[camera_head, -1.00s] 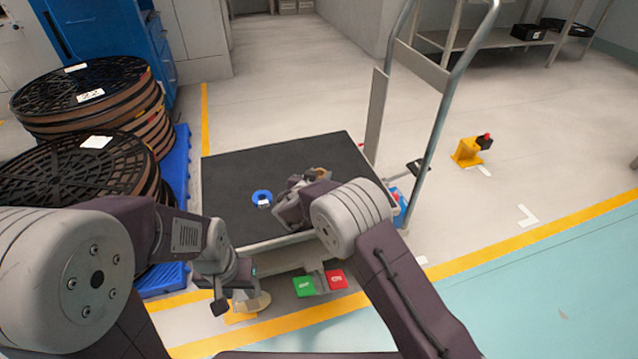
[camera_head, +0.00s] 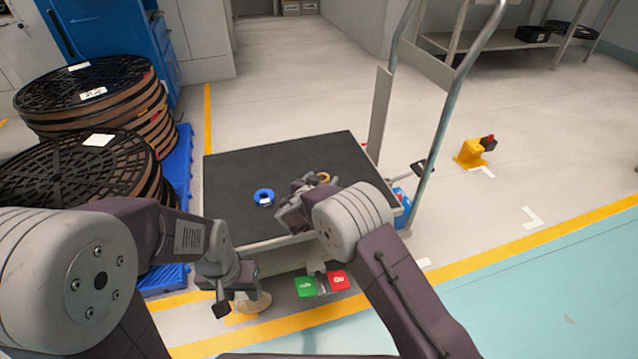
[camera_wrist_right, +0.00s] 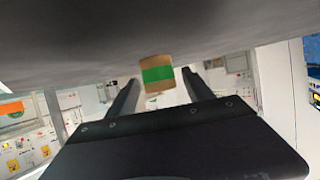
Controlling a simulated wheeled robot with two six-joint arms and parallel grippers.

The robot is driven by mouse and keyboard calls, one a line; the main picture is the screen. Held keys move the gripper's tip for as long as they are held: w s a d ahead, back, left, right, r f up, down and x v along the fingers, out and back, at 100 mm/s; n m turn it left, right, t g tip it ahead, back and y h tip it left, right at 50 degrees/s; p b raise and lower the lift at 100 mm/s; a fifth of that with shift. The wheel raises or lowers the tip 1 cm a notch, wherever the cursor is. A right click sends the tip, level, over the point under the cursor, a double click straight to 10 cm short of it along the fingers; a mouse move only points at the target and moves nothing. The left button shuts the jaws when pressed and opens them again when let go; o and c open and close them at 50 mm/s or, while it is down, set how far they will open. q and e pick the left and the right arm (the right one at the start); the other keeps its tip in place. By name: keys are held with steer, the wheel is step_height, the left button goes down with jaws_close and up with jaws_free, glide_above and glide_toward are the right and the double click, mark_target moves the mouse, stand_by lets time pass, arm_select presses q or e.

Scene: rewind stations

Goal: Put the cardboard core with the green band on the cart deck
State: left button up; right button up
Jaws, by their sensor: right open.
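The cardboard core with the green band (camera_wrist_right: 157,73) stands on the dark cart deck (camera_wrist_right: 60,45), which fills the top of the right wrist view. In the head view the core (camera_head: 323,178) shows as a small brown ring on the black deck (camera_head: 290,155), towards its right side. My right gripper (camera_head: 306,186) is just on the near side of it. Its two fingers (camera_wrist_right: 155,85) are apart, with the core beyond their tips and clear of them. My left gripper (camera_head: 232,303) hangs in front of the cart's near left corner; its jaws are not clear.
A blue ring (camera_head: 264,197) lies on the deck left of my right gripper. The cart's tall handle (camera_head: 440,120) rises at the right. Stacked black reels (camera_head: 85,95) stand on a blue pallet at the left. Green and red pads (camera_head: 306,287) sit below the deck's front edge.

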steer(key=b+v, duration=0.4)
steer(key=v, duration=0.7)
steer(key=shift+s+a+b, duration=0.1)
steer(key=shift+s+b, duration=0.15)
steer(key=shift+b, duration=0.15)
steer(key=shift+s+r, duration=0.2)
steer(key=shift+s, duration=0.1)
